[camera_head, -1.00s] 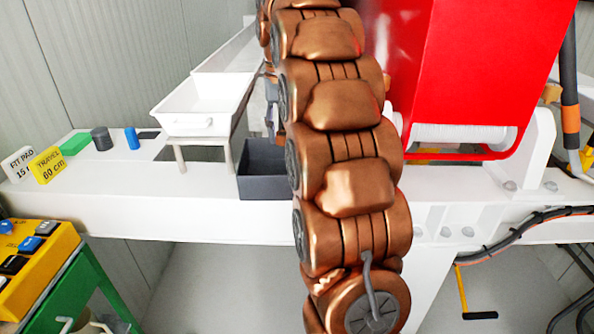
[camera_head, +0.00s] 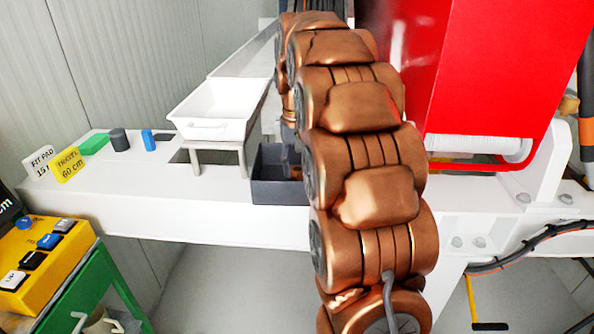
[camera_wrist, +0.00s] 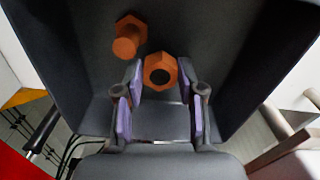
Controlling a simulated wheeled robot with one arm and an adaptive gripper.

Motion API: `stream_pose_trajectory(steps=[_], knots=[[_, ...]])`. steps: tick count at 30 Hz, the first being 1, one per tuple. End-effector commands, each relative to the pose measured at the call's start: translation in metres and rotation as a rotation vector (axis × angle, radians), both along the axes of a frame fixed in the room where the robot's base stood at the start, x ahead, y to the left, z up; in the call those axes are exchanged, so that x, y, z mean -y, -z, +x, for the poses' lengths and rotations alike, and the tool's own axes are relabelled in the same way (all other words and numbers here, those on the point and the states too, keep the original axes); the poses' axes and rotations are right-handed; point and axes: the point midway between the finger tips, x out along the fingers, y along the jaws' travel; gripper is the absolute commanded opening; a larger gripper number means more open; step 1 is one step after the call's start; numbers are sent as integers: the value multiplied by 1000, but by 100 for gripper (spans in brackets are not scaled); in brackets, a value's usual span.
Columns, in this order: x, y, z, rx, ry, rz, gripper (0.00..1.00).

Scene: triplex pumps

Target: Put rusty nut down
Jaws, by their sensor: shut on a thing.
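The rusty nut (camera_wrist: 160,72) is an orange-brown hexagon with a dark hole, seen in the wrist view. My gripper (camera_wrist: 160,84) is shut on it, with one finger at each side. The nut and fingertips are over the inside of a dark grey bin (camera_wrist: 75,60). I cannot tell whether the nut touches the bin's floor. A rusty bolt (camera_wrist: 128,36) with a hex head is in the bin, just beyond the nut and to its left. In the head view the bin (camera_head: 278,192) stands on the white beam, and my arm hides its right part and the nut.
A white tray (camera_head: 205,128) on a stand is left of the bin. A green block (camera_head: 94,144), a dark cylinder (camera_head: 119,139) and a blue piece (camera_head: 149,140) stand farther left on the beam (camera_head: 230,218). A large red housing (camera_head: 490,70) is close right of my arm.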

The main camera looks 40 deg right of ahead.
Motion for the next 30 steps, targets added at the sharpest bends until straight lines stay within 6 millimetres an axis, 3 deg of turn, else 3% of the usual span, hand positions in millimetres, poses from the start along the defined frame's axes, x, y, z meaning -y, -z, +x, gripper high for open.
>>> stream_pose_trajectory(steps=[5, 17, 18, 24, 30], knots=[[0, 15, -1, -2, 0, 0, 2], [0, 19, 0, 0, 0, 1, 2], [0, 19, 0, -1, 0, 0, 41], [0, 19, 0, -1, 0, 0, 62], [0, 19, 0, -1, 0, 0, 63]])
